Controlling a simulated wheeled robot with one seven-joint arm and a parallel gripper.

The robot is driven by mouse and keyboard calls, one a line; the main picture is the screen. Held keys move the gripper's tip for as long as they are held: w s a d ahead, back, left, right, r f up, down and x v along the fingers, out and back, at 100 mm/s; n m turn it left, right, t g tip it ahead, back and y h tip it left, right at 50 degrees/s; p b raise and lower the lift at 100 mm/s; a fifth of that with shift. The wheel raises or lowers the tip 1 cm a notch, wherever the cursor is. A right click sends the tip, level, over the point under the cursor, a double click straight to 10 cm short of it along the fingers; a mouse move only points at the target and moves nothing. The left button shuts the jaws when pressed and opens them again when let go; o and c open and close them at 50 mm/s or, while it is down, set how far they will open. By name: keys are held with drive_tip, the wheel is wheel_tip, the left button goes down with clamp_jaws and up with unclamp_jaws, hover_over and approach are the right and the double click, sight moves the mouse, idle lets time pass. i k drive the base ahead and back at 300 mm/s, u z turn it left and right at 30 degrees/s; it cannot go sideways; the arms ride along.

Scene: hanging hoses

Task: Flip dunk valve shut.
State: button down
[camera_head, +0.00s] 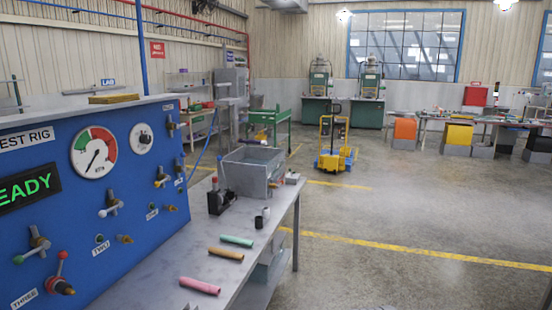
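I cannot make out a valve labelled as the dunk valve. A grey open-topped tank (262,172) stands on the far part of the bench, with small red and dark parts by its near left corner. The blue test rig panel (135,225) at left carries several valves. A valve with a red-knobbed lever (61,272) sits above its orange outlet near the label THREE. A green-knobbed valve (36,249) is above it. Another valve (111,204) with a pale knob is near the label TWO. My gripper is not in view.
The grey bench (240,265) holds a pink tube (200,286), an orange tube (226,254), a green tube (237,241) and a black clamp-like device (219,200). Open concrete floor (420,220) is at right. A yellow trolley (333,150) stands further back.

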sight(182, 154)
drive_tip(key=z, duration=0.3)
drive_tip(key=k, duration=0.4)
drive_tip(key=z, duration=0.25)
drive_tip(key=i, duration=1.1)
drive_tip(key=u, duration=0.8)
drive_tip(key=i, duration=0.85)
drive_tip(key=u, duration=1.4)
drive_tip(key=i, duration=0.35)
drive_tip(key=u, duration=0.3)
